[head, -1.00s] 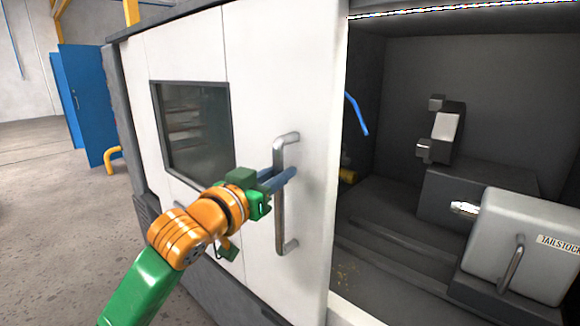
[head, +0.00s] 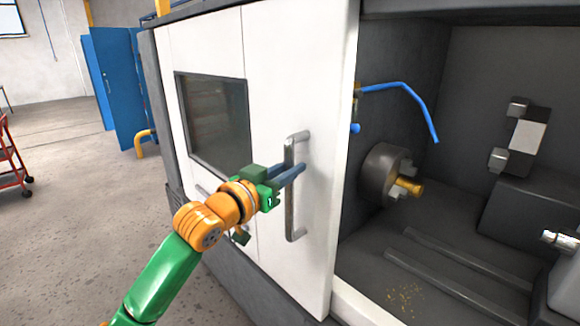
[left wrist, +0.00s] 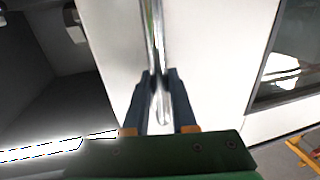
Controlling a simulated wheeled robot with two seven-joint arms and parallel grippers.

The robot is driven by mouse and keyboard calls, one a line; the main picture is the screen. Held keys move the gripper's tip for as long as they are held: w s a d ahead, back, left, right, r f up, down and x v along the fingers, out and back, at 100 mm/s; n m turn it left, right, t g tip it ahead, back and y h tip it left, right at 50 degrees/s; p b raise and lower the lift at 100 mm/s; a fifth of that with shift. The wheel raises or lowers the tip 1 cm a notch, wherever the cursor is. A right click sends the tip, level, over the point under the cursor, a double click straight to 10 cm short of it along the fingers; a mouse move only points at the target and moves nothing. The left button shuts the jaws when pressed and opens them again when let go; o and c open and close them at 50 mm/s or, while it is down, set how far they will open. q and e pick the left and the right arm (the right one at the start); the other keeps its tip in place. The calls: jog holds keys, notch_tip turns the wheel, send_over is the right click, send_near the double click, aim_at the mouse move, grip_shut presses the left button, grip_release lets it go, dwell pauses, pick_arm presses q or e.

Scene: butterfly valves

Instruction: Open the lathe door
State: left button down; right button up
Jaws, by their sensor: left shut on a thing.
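The white lathe door (head: 330,90) has a dark window (head: 212,122) and a vertical metal handle (head: 290,215). The door stands slid to the left, with the machine's inside showing on the right. My left gripper (head: 288,176) is shut on the handle around its middle. In the left wrist view the two blue fingers (left wrist: 160,98) lie on either side of the handle bar (left wrist: 153,40). My right gripper is not in view.
Inside the lathe are a chuck (head: 380,174) with a brass-coloured part, a blue hose (head: 412,98) and rails. A blue cabinet (head: 112,85) and a red cart (head: 10,160) stand at the left. The floor left of the machine is clear.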

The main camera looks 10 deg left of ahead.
pick_arm(q)
jog(key=shift+f, duration=0.35)
jog(key=c, duration=0.9)
grip_release()
jog(key=shift+o, duration=0.9)
jog(key=shift+w+a, duration=0.1)
jog(key=shift+a, duration=0.05)
jog(key=shift+a+r, duration=0.1)
jog(key=b+v, duration=0.3)
jog(key=v, duration=0.4)
